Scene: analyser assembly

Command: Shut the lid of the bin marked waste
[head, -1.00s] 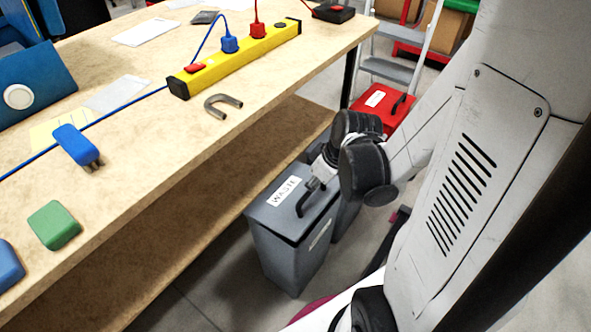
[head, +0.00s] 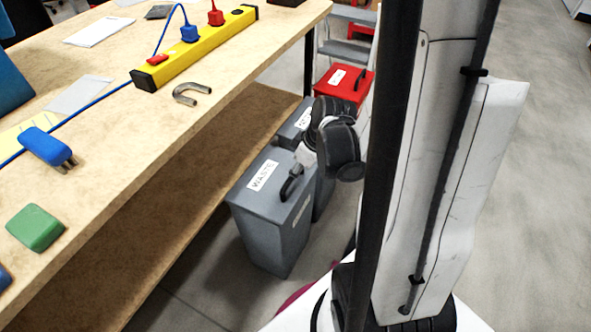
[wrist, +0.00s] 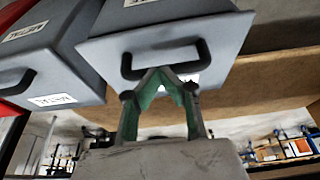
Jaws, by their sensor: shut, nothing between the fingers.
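The grey waste bin (head: 270,240) stands on the floor beside the workbench, its WASTE label on top of the lid (head: 245,190). The lid lies down over the bin, and I see no clear gap under it in the head view. Its dark handle (head: 291,183) is near the edge toward my arm. My gripper (head: 295,172) is at the handle; whether it touches cannot be told. In the wrist view my gripper's green-padded fingers (wrist: 166,76) meet at their tips, empty, in front of the handle (wrist: 165,58) and partly covering a label.
A second grey bin (head: 291,131) stands close behind the waste bin, partly hidden by my wrist. A red bin (head: 345,80) and a stepladder (head: 346,48) are farther back. The workbench (head: 130,150) with its lower shelf (head: 190,215) borders the bins on the left.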

